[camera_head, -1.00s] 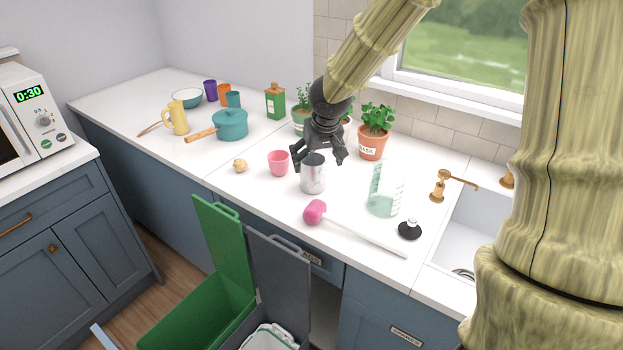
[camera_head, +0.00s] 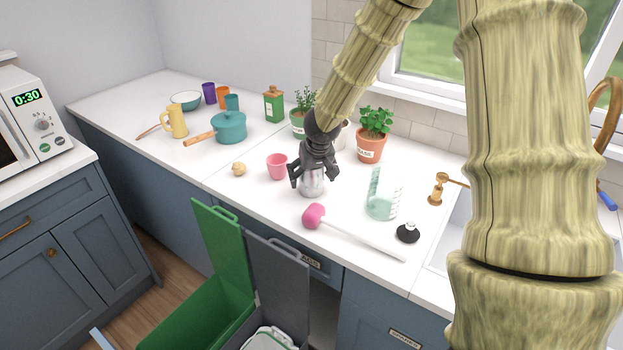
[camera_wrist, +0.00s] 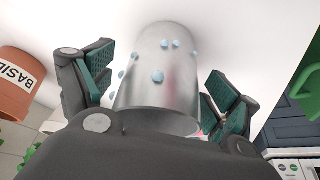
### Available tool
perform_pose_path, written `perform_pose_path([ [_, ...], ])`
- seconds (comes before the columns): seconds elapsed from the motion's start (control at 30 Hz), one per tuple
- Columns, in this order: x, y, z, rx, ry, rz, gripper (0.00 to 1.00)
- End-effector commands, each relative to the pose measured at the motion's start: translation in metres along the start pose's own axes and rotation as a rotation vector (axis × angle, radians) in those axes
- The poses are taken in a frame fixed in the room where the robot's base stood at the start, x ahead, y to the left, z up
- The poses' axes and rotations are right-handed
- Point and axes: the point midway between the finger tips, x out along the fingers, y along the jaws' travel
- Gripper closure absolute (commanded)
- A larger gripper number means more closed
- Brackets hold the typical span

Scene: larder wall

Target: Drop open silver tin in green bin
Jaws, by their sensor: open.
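The silver tin (camera_head: 312,186) stands upright on the white counter, between the pink cup and the measuring jug. In the wrist view the tin (camera_wrist: 160,75) has pale blue dots on its side. My gripper (camera_head: 311,180) is open, with its fingers lowered on either side of the tin. The wrist view shows its green-padded fingers (camera_wrist: 158,92) apart, with gaps to the tin. The green bin (camera_head: 190,320) is in a pulled-out unit below the counter front, with its green lid (camera_head: 222,245) raised.
A pink cup (camera_head: 277,166) stands left of the tin. A pink-headed plunger-like tool (camera_head: 314,216) lies in front. A measuring jug (camera_head: 382,195) and black stopper (camera_head: 408,233) are to the right. A basil pot (camera_head: 371,146) stands behind. A grey lid (camera_head: 280,272) stands beside the green bin.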

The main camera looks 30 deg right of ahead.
Motion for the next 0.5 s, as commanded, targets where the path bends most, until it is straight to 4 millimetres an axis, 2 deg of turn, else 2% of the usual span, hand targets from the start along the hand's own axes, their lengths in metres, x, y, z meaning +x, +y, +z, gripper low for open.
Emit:
perform_pose_path([
  [0.17, 0.0133, -0.0004, 0.0005, -0.001, 0.000, 0.000, 0.12],
  [0.47, 0.0150, -0.0004, 0.0002, -0.001, 0.001, 0.000, 0.12],
  [0.5, 0.0150, -0.0004, 0.0002, -0.001, 0.001, 0.000, 0.19],
])
